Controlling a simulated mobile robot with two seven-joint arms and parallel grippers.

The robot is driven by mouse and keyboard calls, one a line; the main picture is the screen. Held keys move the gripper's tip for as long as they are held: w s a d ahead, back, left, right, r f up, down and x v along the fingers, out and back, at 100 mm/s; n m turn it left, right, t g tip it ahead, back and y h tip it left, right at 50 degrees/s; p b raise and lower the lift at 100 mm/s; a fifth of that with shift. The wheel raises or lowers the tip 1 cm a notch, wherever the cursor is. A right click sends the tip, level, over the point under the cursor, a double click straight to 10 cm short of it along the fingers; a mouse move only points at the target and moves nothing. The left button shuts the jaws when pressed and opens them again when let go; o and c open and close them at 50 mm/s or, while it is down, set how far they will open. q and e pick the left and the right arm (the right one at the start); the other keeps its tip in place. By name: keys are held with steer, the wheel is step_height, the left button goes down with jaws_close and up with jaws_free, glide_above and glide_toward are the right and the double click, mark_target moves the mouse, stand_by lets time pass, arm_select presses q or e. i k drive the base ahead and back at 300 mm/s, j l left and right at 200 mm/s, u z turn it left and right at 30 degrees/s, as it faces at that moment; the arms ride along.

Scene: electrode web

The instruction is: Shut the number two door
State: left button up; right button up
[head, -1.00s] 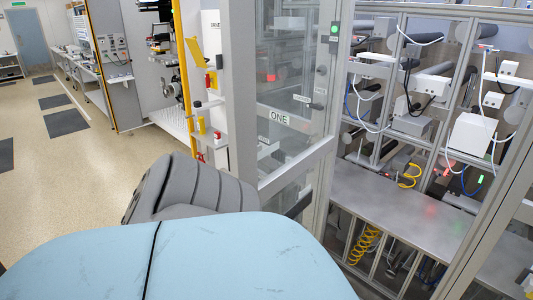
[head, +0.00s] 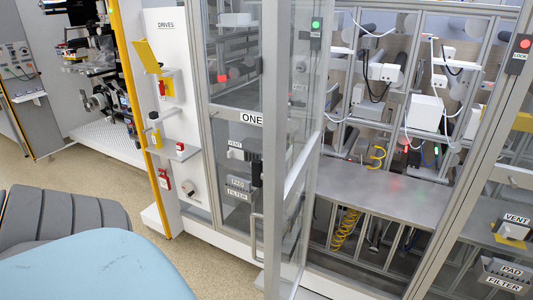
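A glazed door with a grey metal frame (head: 273,90) stands swung out towards me, seen almost edge-on in the middle of the head view. A bar handle (head: 254,240) shows near its lower left edge. No number can be read on this door, so I cannot tell from a label whether it is number two. To its right the bay is open, with a bare metal shelf (head: 385,190). Neither gripper is in view.
A green light (head: 316,25) is on the post by the opening, and a red light (head: 524,43) is on the LOCK box at upper right. A white DRIVES cabinet (head: 170,60) stands left. Speckled floor (head: 95,175) is clear at left.

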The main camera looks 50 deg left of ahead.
mark_target(289, 178)
steer(key=k+j, duration=0.1)
steer(key=j, duration=0.25)
steer(key=k+j+u, duration=0.1)
steer(key=j, duration=0.25)
steer(key=k+j+u, duration=0.1)
steer(key=j, duration=0.2)
steer(key=i+j, duration=0.1)
steer(key=j, duration=0.25)
steer(key=i+j, duration=0.15)
steer(key=j, duration=0.2)
steer(key=i+j+u, duration=0.1)
steer(key=j, duration=0.25)
steer(key=i+j, duration=0.1)
steer(key=j, duration=0.25)
steer(key=j+z, duration=0.15)
steer(key=j, duration=0.35)
steer(key=k+j+z, duration=0.15)
steer(key=j, duration=0.35)
steer(key=j+z, duration=0.15)
steer(key=j, duration=0.4)
steer(key=k+j+z, duration=0.15)
steer(key=j, duration=0.3)
